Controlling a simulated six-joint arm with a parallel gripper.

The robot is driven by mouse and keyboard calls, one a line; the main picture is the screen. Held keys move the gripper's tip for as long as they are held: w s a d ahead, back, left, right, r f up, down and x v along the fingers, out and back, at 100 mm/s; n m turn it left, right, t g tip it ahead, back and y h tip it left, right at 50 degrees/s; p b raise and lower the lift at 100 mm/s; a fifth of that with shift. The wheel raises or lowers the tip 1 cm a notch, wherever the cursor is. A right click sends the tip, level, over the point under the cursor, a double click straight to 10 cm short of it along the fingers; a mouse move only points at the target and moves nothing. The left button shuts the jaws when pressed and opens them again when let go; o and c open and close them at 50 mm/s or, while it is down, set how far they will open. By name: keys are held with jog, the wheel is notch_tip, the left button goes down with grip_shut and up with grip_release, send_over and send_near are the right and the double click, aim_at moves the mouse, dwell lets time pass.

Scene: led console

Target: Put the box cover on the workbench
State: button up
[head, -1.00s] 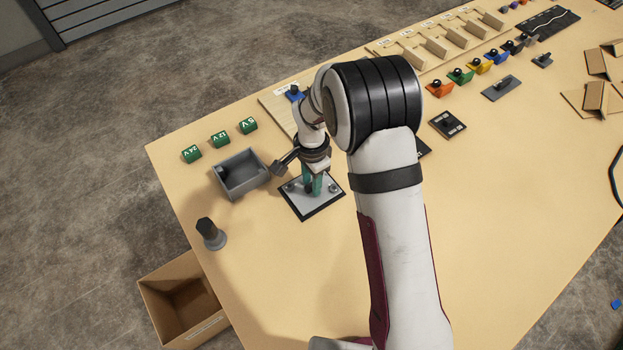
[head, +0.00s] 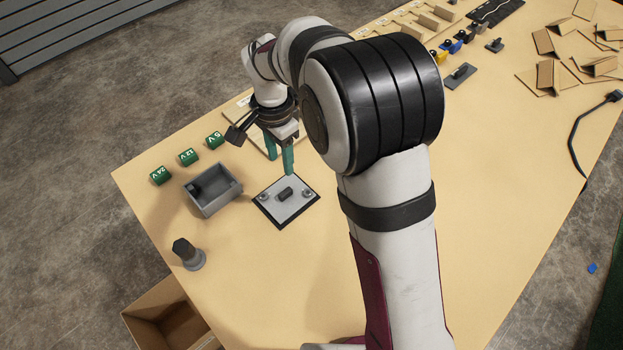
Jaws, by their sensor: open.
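The box cover appears to be the light grey plate (head: 270,205) with a black edge, a dark central handle and a round knob at two corners. It looks flat on the workbench (head: 330,270), right of the open grey box (head: 228,196). My gripper (head: 280,165) has two green fingers, apart and empty. It is above and behind the plate, clear of the handle, with its fingers pointing down.
Green voltage blocks (head: 188,157) stand behind the grey box. A dark grey knob-like post (head: 186,254) stands at the front left. A cardboard box (head: 160,310) is beyond the bench edge. Folded cardboard pieces (head: 547,75) lie at the far right.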

jog(key=s+d+r+n, duration=0.1)
jog(key=s+d+r, duration=0.6)
jog(key=d, duration=0.1)
jog(key=s+d+n+y, duration=0.1)
jog(key=s+d, duration=0.2)
jog(key=s, duration=0.6)
jog(key=s+d+n, duration=0.1)
jog(key=s+d, duration=0.2)
jog(key=s, duration=0.7)
jog(key=shift+d+r+y, duration=0.2)
jog(key=shift+r+y, duration=0.15)
jog(key=shift+y, duration=0.05)
